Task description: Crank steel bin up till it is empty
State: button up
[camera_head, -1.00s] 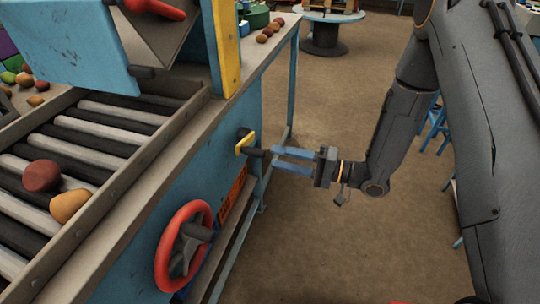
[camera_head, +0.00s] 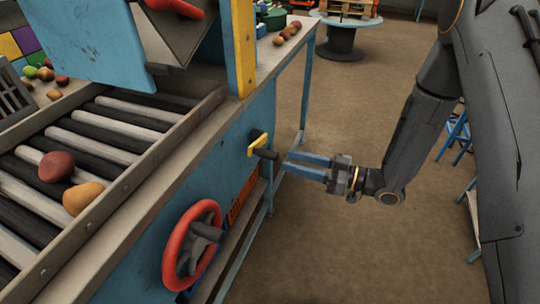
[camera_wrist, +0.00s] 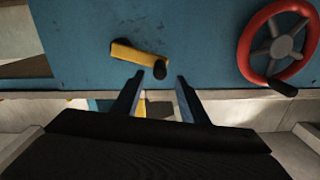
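A yellow crank arm (camera_head: 257,143) with a black handle (camera_head: 267,154) sticks out from the blue side panel of the machine. In the wrist view the yellow crank arm (camera_wrist: 133,53) points right and slightly down, with its black handle (camera_wrist: 159,70) at the right end. My gripper (camera_head: 286,162) is open, its two blue fingers just short of the handle's end. In the wrist view the handle lies between and ahead of the fingertips (camera_wrist: 157,84); no contact shows. A grey metal part (camera_head: 180,32), possibly the steel bin, is partly visible at the top; its contents are hidden.
A red handwheel (camera_head: 192,245) sits on the same panel, below and left of the crank in the head view. A roller conveyor (camera_head: 105,148) carries a dark red and an orange lump. A blue table leg (camera_head: 306,85) stands behind the crank.

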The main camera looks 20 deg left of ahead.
aim_at(270, 155)
jog(key=shift+w+a+p, duration=0.2)
jog(key=shift+a+p, duration=0.15)
jog(key=shift+a, duration=1.6)
jog(key=shift+w+a+p, duration=0.2)
jog(key=shift+a+p, duration=0.1)
jog(key=shift+a, duration=1.65)
jog(key=shift+c, duration=0.5)
grip_shut()
